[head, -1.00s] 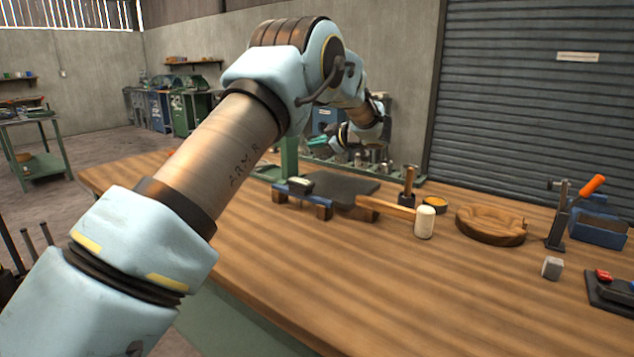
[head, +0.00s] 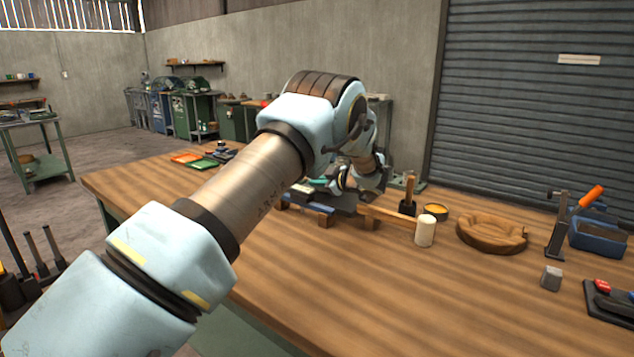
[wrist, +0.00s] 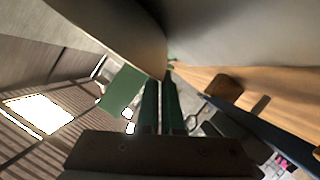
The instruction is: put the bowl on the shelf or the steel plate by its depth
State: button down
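In the wrist view my gripper (wrist: 163,88) has its two dark fingers close together. Their tips meet a large, smooth grey-tan curved surface, which looks like the bowl (wrist: 240,35); its edge runs down to the fingertips, and most of it is out of frame. In the head view my gripper is hidden behind my wrist, above the far side of the table, and I cannot make out the bowl. A dark flat slab (head: 345,201), perhaps the steel plate, lies under my wrist, partly covered. I cannot tell which shelf is meant; one wall shelf (head: 195,66) shows at the back.
Red and green trays (head: 195,160) lie far left. The front of the table is clear.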

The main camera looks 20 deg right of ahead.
jog(key=shift+f, duration=0.15)
jog(key=c, duration=1.1)
grip_release()
